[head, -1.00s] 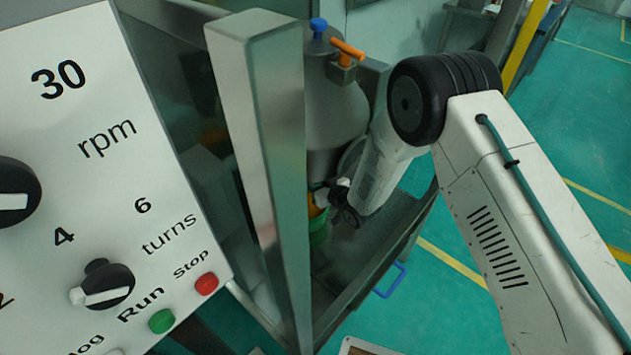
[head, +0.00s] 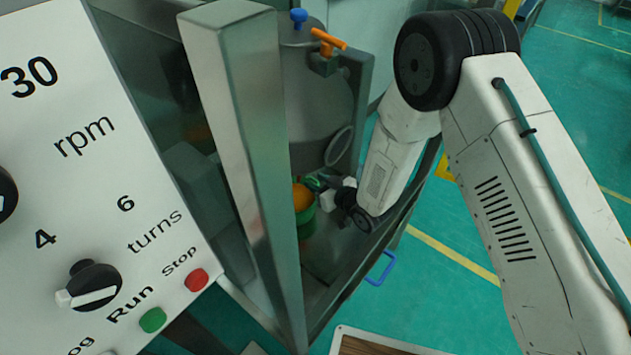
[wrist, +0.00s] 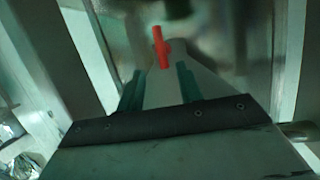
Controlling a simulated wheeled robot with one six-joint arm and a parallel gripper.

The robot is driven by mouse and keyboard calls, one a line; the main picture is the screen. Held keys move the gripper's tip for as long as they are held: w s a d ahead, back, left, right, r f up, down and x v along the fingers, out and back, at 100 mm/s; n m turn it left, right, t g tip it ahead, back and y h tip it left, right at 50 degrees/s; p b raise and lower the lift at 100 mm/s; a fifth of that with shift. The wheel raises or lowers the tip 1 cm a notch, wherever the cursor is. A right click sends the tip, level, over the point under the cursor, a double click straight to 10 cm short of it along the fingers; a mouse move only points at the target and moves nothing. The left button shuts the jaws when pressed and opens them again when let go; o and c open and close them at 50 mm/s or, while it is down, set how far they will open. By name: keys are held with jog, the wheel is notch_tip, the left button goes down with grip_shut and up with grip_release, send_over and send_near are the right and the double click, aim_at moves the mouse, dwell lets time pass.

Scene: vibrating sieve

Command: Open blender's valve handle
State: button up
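The blender is a grey metal vessel (head: 318,105) inside a metal frame in the head view. A red-orange handle (wrist: 160,47) shows upright in the wrist view, just ahead of and between my fingertips. In the head view an orange rounded part (head: 303,197) sits low at the vessel, above a green part (head: 306,222). I cannot tell whether it is the same handle. My gripper (head: 314,184) is beside it on the right. In the wrist view my gripper (wrist: 159,86) has its two teal fingers apart, with nothing visibly clamped.
A frame post (head: 238,130) stands in front of the vessel. A control panel (head: 95,190) with knobs and buttons fills the left. Another orange handle (head: 328,39) and a blue knob (head: 299,17) are on the vessel's top. Green floor is open on the right.

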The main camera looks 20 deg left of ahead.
jog(key=s+d+f+g+h, duration=0.2)
jog(key=d+f+h, duration=0.2)
jog(key=f, duration=0.2)
jog(key=s+d+r+m+g+h, duration=0.2)
jog(key=d+r+h, duration=0.15)
jog(key=d, duration=0.45)
jog(key=s+d+r+m+g+h, duration=0.25)
jog(key=s+d+r, duration=0.25)
jog(key=d+r, duration=0.6)
jog(key=s+d+r+m+g+h, duration=0.25)
jog(key=s+d+r, duration=0.25)
jog(key=d+r, duration=0.55)
jog(key=s+d+r+m+t, duration=0.1)
jog(key=s+d+r+m, duration=0.1)
jog(key=s+d+r, duration=0.3)
jog(key=s+d+r+m+t, duration=0.1)
jog(key=s+d+r, duration=0.4)
jog(key=s+r, duration=0.7)
notch_tip(320, 180, up, 3)
jog(key=shift+s+f+m+t, duration=0.1)
jog(key=shift+s+m+t, duration=0.2)
jog(key=shift+m, duration=0.2)
